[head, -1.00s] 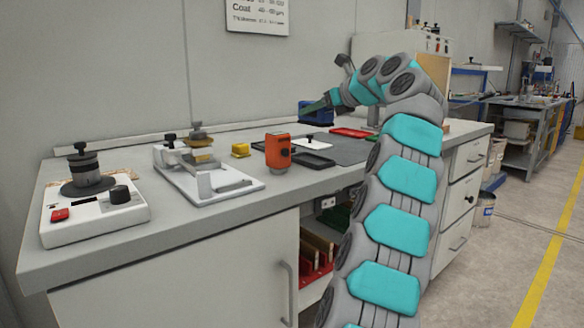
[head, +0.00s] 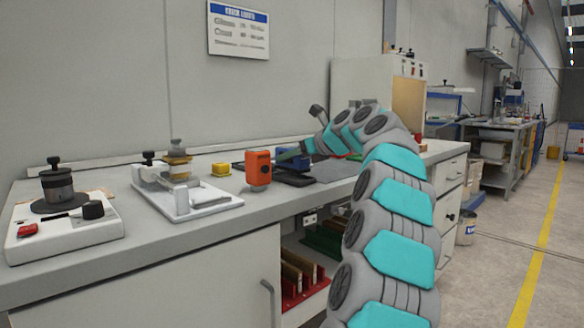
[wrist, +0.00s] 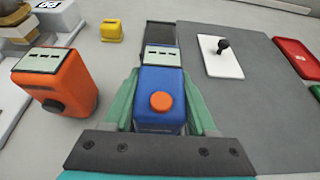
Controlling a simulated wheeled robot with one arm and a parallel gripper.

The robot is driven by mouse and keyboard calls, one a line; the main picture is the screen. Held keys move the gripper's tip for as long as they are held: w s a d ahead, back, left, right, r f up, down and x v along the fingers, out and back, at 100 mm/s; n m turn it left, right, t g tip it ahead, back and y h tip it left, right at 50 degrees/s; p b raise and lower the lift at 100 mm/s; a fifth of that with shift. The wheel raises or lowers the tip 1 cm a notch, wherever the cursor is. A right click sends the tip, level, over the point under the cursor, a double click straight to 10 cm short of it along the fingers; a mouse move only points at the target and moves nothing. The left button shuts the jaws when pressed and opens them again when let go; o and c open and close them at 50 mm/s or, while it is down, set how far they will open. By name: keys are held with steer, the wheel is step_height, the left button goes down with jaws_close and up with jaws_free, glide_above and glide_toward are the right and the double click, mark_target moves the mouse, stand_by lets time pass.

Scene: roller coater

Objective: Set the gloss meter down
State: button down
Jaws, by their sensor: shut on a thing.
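The gloss meter is a blue box with a pale display on its end and an orange round button. In the wrist view the gloss meter (wrist: 158,82) sits between the green fingers of my gripper (wrist: 163,112), which is shut on it. In the head view my gripper (head: 292,155) is low over the bench, behind an orange meter, with the blue body (head: 298,163) partly hidden. The gloss meter is right over or at a dark tray (wrist: 161,35); I cannot tell whether it touches it.
The orange meter (head: 258,169) stands close to the left of my gripper. A yellow block (head: 221,169) and a white stand (head: 190,200) are further left.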

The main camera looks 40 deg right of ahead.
steer(key=shift+f, duration=1.2)
steer(key=shift+c, duration=1)
jaws_free()
steer(key=shift+f, duration=0.15)
steer(key=shift+s+r, duration=0.15)
steer(key=shift+r, duration=0.05)
steer(key=v, duration=1.1)
steer(key=shift+s+r, duration=0.1)
steer(key=shift+s, duration=0.25)
